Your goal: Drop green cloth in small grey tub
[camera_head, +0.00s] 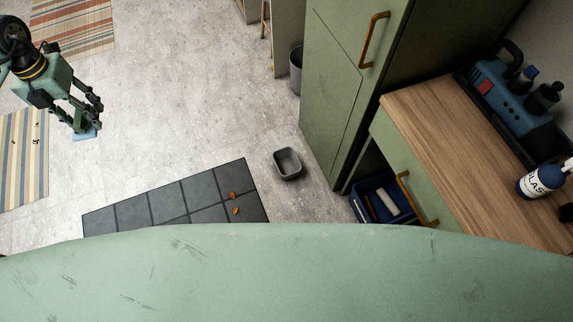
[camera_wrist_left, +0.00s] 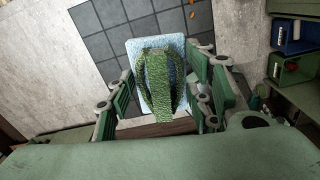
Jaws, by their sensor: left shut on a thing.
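The small grey tub (camera_head: 287,163) stands on the floor just right of the dark tiled mat, and looks empty. My left gripper (camera_head: 86,127) hangs at the upper left, well away from the tub. It is shut on the green cloth; only a light-blue part of this load (camera_head: 84,134) shows below the fingertips. In the left wrist view the green woven cloth (camera_wrist_left: 155,75) lies in raised folds over a light-blue flat piece (camera_wrist_left: 136,46), between the fingers (camera_wrist_left: 160,95). My right gripper is not in view.
The dark mat (camera_head: 170,195) has a few orange bits (camera_head: 234,198) on it. A green cabinet (camera_head: 335,90) and a wooden-topped bench (camera_head: 450,140) stand at the right. A blue crate (camera_head: 378,200) sits under the bench. The floor between gripper and tub is mostly clear.

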